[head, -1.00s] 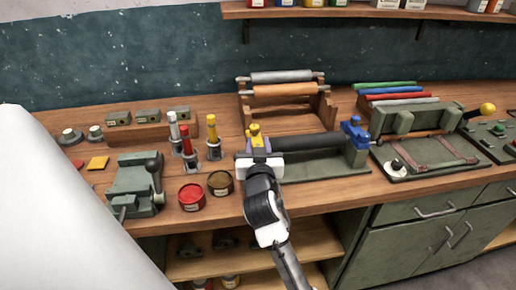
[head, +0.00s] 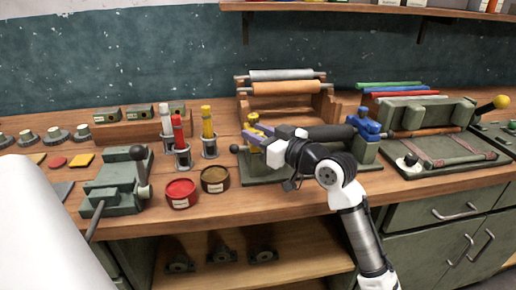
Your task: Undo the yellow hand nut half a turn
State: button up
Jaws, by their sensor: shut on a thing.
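The yellow hand nut (head: 253,118) is at the left end of the fixture with the dark roller (head: 332,132). A blue hand nut (head: 367,127) tops the post at the roller's right end. My wrist and forearm cover part of the roller and its green base (head: 262,171).
Red (head: 181,193) and brown (head: 214,180) open tins stand in front of upright tubes (head: 179,135) to the left. A green vise (head: 115,187) is further left. A rack of rollers (head: 288,88) stands behind. A clamp press (head: 428,115) is at right.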

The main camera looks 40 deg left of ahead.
jog(key=n+g+b, duration=0.1)
jog(key=g, duration=0.1)
jog(key=n+g+b, duration=0.1)
jog(key=n+g, duration=0.1)
jog(key=g, duration=0.1)
jog(key=shift+w+a+f+b, duration=0.1)
jog(key=shift+f+b, duration=0.05)
jog(key=shift+b, duration=0.2)
jog(key=n+g+h, duration=0.1)
jog(key=n+g, duration=0.1)
jog(key=g, duration=0.1)
jog(key=shift+h, duration=0.3)
jog(key=shift+n+g+h, duration=0.6)
jog(key=shift+n+g, duration=0.4)
jog(key=shift+g, duration=0.3)
jog(key=o, duration=1)
jog(key=b+v, duration=0.2)
jog(key=v, duration=1.1)
jog(key=shift+w+d, duration=0.3)
